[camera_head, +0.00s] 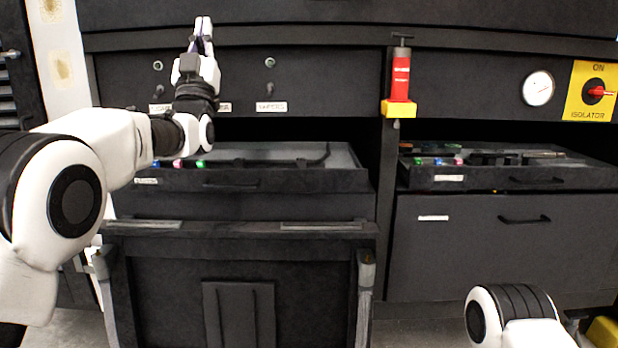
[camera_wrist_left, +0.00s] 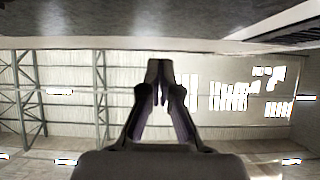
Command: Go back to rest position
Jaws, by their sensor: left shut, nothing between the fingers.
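My left gripper (camera_head: 203,37) is raised at the upper left of the head view, in front of the dark upper panel. Its fingers point up and are together, with nothing held. The left wrist view also shows this gripper (camera_wrist_left: 159,85), its two fingertips meeting against a background of ceiling and roof frames. My left arm comes in from the left edge, bent at the elbow. Part of my right arm shows at the bottom right of the head view; its gripper is outside the picture.
An open left drawer (camera_head: 290,181) and an open right drawer (camera_head: 590,178) stick out, with tools inside. A red cylinder with a yellow base (camera_head: 400,80) is on the middle post. A gauge (camera_head: 538,88) and a yellow isolator panel (camera_head: 579,98) are at right. A dark cart (camera_head: 165,300) stands in front.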

